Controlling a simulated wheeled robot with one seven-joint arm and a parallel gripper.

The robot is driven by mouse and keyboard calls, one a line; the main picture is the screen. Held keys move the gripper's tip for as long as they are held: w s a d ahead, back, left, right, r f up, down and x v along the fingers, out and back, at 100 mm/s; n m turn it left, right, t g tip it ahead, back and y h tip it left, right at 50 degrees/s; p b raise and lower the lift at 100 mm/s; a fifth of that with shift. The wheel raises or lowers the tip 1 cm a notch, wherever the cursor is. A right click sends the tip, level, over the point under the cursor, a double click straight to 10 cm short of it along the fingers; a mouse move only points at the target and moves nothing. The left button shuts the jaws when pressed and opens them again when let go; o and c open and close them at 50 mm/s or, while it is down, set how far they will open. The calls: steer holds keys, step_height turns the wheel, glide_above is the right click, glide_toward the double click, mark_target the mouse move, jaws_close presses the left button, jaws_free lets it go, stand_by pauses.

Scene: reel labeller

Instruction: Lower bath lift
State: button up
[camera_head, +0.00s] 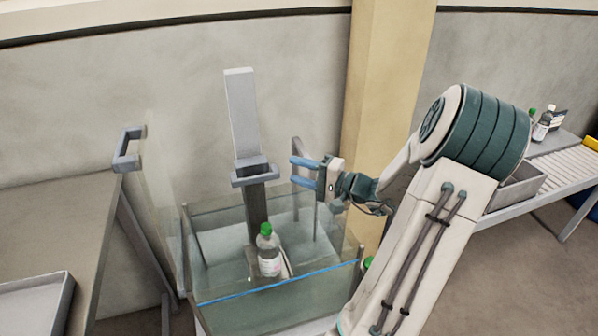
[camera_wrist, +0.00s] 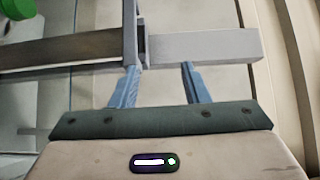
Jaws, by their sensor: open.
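The bath lift has a tall grey upright (camera_head: 241,112) and a grey crossbar handle (camera_head: 255,176) on a dark post (camera_head: 257,215) that goes down into a clear-walled tank (camera_head: 205,268). A clear bottle with a green cap (camera_head: 269,256) stands in the tank at the foot of the post. My gripper (camera_head: 291,172) is open, its blue fingers just right of the crossbar and pointing left at it. In the wrist view a grey bar (camera_wrist: 205,46) runs across just beyond the open fingertips (camera_wrist: 159,66); nothing is between them. Whether they touch it, I cannot tell.
A table (camera_head: 75,215) with a grey tray (camera_head: 35,305) stands at left, beside a grey bracket (camera_head: 127,150). A roller conveyor (camera_head: 565,160) with bottles (camera_head: 541,126) is at far right. A beige pillar (camera_head: 385,80) stands behind my arm.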

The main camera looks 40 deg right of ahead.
mark_target(259, 181)
steer(key=s+a+f, duration=0.2)
steer(key=s+f, duration=0.1)
steer(key=f, duration=0.1)
steer(key=x, duration=0.6)
steer(key=p+x, duration=0.1)
steer(key=x, duration=0.6)
steer(key=shift+f, duration=0.25)
steer(key=shift+d, duration=0.1)
steer(key=shift+f, duration=0.1)
jaws_close()
